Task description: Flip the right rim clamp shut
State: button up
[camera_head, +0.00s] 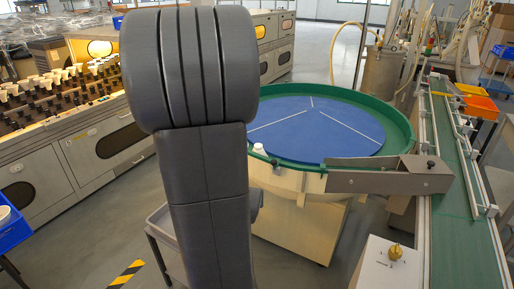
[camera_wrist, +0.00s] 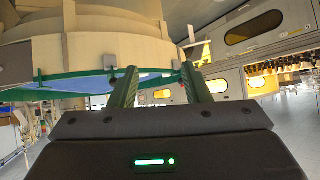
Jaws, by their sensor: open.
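The round table has a green rim (camera_head: 402,118) around a blue disc (camera_head: 318,122) with white lines. A small dark fitting (camera_head: 275,163), perhaps a rim clamp, sits on the near rim beside a small white piece (camera_head: 259,149). In the wrist view, which looks upside down, the green rim (camera_wrist: 75,73) crosses behind my fingers. Small grey fittings on it show near the left fingertip (camera_wrist: 110,61) and the right fingertip (camera_wrist: 176,64). I cannot tell which clamp is the right one, or its position.
A metal chute (camera_head: 385,179) joins the table to a green conveyor (camera_head: 455,190) at right. A white box with a brass knob (camera_head: 395,251) stands front right. Cabinets with rows of bulbs (camera_head: 85,140) stand at left. A grey cart (camera_head: 160,215) is partly behind my arm.

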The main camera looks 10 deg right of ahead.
aim_at(273, 164)
jog(key=w+d+f+t+h, duration=0.1)
jog(key=w+d+h, duration=0.2)
jog(key=w, duration=0.3)
jog(key=w+d+f+m+t+h, duration=0.1)
jog(key=w+d+t+h, duration=0.1)
jog(key=w+d, duration=0.4)
jog(key=w+d+f+m+t+h+b, duration=0.1)
jog(key=w+d+h, duration=0.3)
jog(key=w, duration=0.3)
jog(key=shift+d+f+t, duration=0.2)
jog(key=shift+d+t, duration=0.1)
jog(key=shift+d, duration=0.3)
jog(key=shift+m, duration=0.3)
grip_shut()
jog(key=shift+w+r, duration=0.1)
